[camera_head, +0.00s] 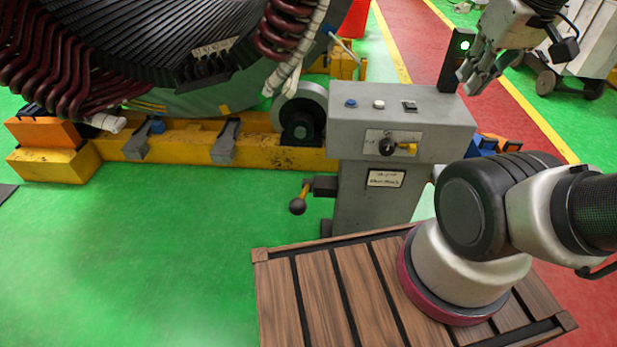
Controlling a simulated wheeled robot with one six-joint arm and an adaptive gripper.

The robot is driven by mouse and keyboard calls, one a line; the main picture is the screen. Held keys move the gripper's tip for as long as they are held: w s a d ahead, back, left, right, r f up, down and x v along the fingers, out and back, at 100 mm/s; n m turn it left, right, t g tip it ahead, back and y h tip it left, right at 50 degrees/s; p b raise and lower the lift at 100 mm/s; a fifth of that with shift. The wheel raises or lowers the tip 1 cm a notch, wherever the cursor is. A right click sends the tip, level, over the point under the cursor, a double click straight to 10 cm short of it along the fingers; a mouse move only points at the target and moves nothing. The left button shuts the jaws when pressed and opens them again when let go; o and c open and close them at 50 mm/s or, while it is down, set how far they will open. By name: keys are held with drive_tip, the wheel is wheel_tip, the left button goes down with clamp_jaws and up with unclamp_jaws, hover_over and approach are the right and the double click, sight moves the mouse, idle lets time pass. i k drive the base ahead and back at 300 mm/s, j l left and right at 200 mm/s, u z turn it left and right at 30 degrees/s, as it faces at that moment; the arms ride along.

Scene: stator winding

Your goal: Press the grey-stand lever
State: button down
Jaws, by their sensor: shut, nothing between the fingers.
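The grey stand (432,112) is a boxy console on a pillar, in the middle of the head view. A lever with a dark ball knob (298,205) sticks out from the left side of its pillar and hangs downward. The stand's front also has a black rotary knob (388,147) with a yellow tab. On top are a blue button, a white button and a small switch. My gripper (467,79) is shut and empty at the upper right, near a black post with a green light (455,62) at the stand's rear corner. It is well away from the ball-knobbed lever.
A large stator (175,45) with dark red coils fills the upper left, above a yellow beam (190,147). My arm's base stands on a slatted wooden platform (330,290) in front of the stand. Green floor (150,240) is clear at the left. A grey wheeled cart stands upper right.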

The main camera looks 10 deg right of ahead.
sight(298, 206)
drive_tip(key=k+l+u, duration=0.2)
drive_tip(key=l, duration=0.2)
drive_tip(key=l+u, duration=0.2)
drive_tip(key=l, duration=0.2)
drive_tip(key=k+l+u, duration=0.2)
drive_tip(key=l, duration=0.15)
drive_tip(key=k+l+u, duration=0.2)
drive_tip(key=l, duration=0.15)
drive_tip(key=k+l+u, duration=0.2)
drive_tip(key=i+j+u, duration=0.1)
drive_tip(key=u, duration=0.2)
drive_tip(key=i+l, duration=0.05)
drive_tip(key=i, duration=0.05)
